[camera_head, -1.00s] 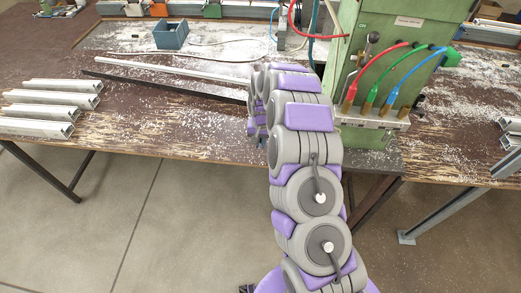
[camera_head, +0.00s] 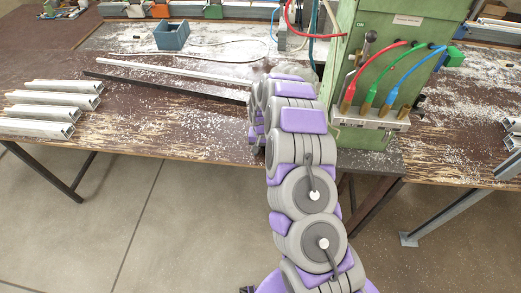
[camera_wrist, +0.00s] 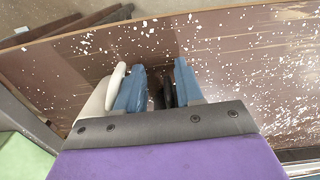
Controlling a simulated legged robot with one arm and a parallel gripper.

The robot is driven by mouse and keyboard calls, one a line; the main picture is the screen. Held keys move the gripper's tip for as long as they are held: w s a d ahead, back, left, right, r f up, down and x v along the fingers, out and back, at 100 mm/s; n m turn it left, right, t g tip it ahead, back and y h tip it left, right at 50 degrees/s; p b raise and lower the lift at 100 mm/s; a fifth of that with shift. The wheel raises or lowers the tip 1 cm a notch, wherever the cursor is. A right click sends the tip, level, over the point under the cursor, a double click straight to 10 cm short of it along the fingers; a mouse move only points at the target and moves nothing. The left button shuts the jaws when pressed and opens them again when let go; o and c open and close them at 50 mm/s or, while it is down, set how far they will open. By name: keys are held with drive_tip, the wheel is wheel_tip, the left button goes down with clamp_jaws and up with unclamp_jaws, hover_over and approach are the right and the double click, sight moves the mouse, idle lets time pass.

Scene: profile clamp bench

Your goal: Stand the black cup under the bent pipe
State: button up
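My gripper (camera_wrist: 159,85) shows in the wrist view, its two blue fingers apart above the brown bench top. Dark shapes (camera_wrist: 167,95) show between the fingers; I cannot tell whether they are the black cup or parts of the gripper, nor whether the fingers press on them. A pale rounded piece (camera_wrist: 115,84) sits just left of the left finger; what it is stays unclear. In the head view my arm hides the gripper. I cannot make out the black cup or the bent pipe for certain in either view.
A green machine (camera_head: 385,70) with red, green and blue hoses stands right of my arm. Several metal profiles (camera_head: 50,107) lie at the left, a long pale bar (camera_head: 170,69) and a dark bar (camera_head: 165,87) behind. A blue bin (camera_head: 171,36) stands farther back.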

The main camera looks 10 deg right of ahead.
drive_tip(key=shift+a, duration=0.45)
drive_tip(key=shift+a+r, duration=0.2)
drive_tip(key=shift+r, duration=0.2)
drive_tip(key=s+r+n+p, duration=0.1)
drive_tip(key=s+r, duration=0.3)
drive_tip(key=r, duration=0.6)
drive_tip(key=s+r+p, duration=0.1)
drive_tip(key=s+r, duration=0.3)
drive_tip(key=r, duration=0.7)
drive_tip(key=s+r, duration=0.3)
drive_tip(key=s, duration=0.9)
drive_tip(key=s+d+r+n+g, duration=0.1)
drive_tip(key=s+r, duration=0.3)
drive_tip(key=s, duration=0.8)
drive_tip(key=s+r+n, duration=0.1)
drive_tip(key=s+r, duration=0.2)
drive_tip(key=s, duration=1)
drive_tip(key=shift+d+r+g, duration=0.15)
drive_tip(key=shift+d+g, duration=0.15)
drive_tip(key=shift+g, duration=0.1)
